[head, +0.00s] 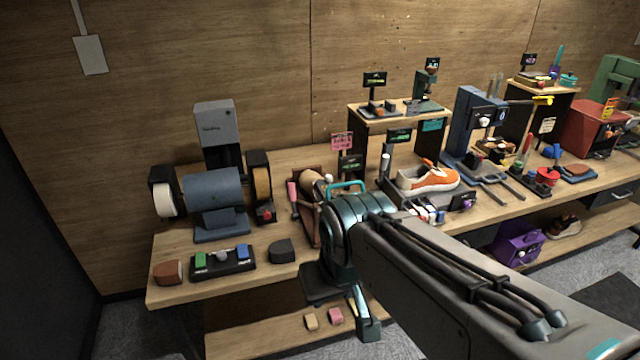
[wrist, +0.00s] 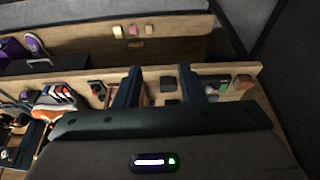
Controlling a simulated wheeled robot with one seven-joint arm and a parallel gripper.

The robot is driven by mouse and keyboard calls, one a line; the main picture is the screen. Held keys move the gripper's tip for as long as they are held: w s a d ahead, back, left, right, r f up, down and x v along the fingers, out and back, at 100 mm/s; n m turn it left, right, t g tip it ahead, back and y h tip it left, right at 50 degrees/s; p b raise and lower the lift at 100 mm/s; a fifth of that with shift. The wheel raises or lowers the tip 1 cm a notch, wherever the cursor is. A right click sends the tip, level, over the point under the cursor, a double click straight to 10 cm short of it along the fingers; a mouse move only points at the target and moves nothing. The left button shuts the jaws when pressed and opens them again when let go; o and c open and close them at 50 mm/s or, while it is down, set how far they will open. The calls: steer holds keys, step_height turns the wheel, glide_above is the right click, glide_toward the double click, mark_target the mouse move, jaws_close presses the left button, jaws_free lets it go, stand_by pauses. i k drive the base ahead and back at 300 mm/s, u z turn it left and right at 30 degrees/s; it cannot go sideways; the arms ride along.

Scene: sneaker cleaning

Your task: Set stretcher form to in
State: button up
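A tan, rounded wooden form (head: 311,188) stands in a reddish-brown frame (head: 300,222) on the workbench, left of the orange sneaker. It looks like the stretcher form, but I cannot read its sign. My arm partly hides it in the head view. In the wrist view, part of the brown frame (wrist: 113,97) shows by the left finger. My gripper (wrist: 160,76) is open and empty, with its two fingers apart over the bench's front edge. In the head view, its fingers (head: 366,325) hang in front of the bench, apart from the form.
A blue grinder (head: 213,190) stands at the bench's left, with a block of green and blue buttons (head: 222,261) in front. An orange sneaker (head: 428,178) sits on a dark stand to the right. The lower shelf (head: 270,335) holds small tan and pink blocks.

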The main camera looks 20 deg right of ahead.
mark_target(327, 192)
steer(key=z, duration=0.35)
steer(key=i, duration=1.05)
steer(key=z, duration=0.2)
